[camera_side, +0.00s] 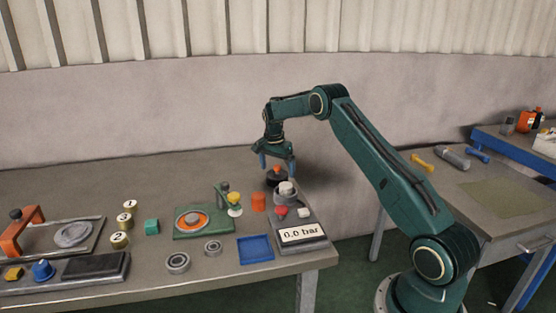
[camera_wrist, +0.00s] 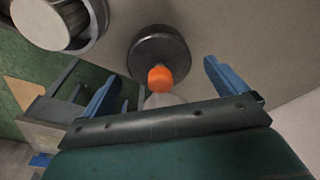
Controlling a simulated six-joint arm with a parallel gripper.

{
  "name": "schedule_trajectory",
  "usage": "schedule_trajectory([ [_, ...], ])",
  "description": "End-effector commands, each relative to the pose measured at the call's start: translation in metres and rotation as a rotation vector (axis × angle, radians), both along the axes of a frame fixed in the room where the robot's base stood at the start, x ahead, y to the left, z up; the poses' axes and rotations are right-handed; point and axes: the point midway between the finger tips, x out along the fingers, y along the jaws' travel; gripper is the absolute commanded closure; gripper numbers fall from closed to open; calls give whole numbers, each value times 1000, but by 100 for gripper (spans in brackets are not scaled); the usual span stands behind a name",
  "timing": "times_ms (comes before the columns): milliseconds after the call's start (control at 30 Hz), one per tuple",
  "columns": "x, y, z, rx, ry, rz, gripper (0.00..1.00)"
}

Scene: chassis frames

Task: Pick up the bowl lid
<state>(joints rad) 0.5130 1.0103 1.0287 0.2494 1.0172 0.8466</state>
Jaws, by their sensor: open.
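The bowl lid (camera_side: 277,180) appears to be the dark round piece with an orange knob at the back right of the workbench. In the wrist view the dark round piece (camera_wrist: 148,46) is upper centre, its orange knob (camera_wrist: 160,79) pointing towards the camera. My gripper (camera_side: 277,167) is just above it, pointing down, with its blue fingers apart. In the wrist view the gripper (camera_wrist: 161,78) has one finger on each side of the knob, with nothing held between them. I cannot tell whether a bowl is under the dark piece.
An orange cylinder (camera_side: 259,202) and a green fixture (camera_side: 204,221) are to the left. A blue tray (camera_side: 256,249) lies near the front edge. The bench behind the lid is clear.

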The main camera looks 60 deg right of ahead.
Motion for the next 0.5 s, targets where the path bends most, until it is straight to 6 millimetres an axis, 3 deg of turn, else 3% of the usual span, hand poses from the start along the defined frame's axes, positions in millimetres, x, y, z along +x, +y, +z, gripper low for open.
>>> schedule_trajectory([
  [500,0,-1,-6,-1,-1,-1,3],
])
